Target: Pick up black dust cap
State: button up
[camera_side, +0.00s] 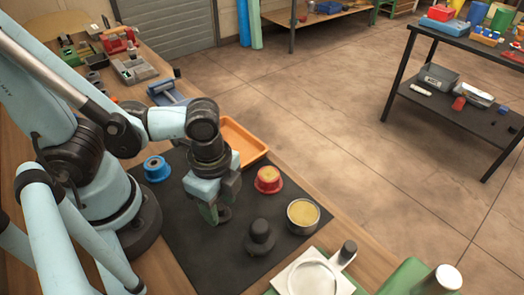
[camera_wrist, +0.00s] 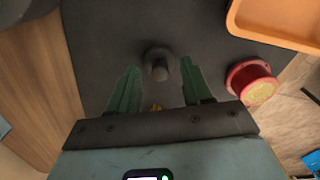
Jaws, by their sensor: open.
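The black dust cap (camera_wrist: 158,62) is a dark round piece on the black mat. In the wrist view it lies between and just beyond the fingertips of my gripper (camera_wrist: 157,76). The green fingers are spread, with a gap to the cap on both sides. In the side view my gripper (camera_side: 214,214) points down low over the mat, and a dark round piece (camera_side: 225,213), apparently the cap, shows beside the fingertips, partly hidden. I cannot tell the remaining height above it.
A black knobbed piece (camera_side: 260,238) stands nearby on the black mat (camera_side: 190,235). A red pot (camera_side: 268,180), a tin with yellowish contents (camera_side: 303,215), a blue ring (camera_side: 157,168) and an orange tray (camera_side: 241,138) surround my gripper. A white plate (camera_side: 312,278) lies at the front.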

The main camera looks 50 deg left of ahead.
jog(key=shift+f, duration=0.3)
grip_shut()
jog(key=shift+r, duration=0.15)
dwell(0.4)
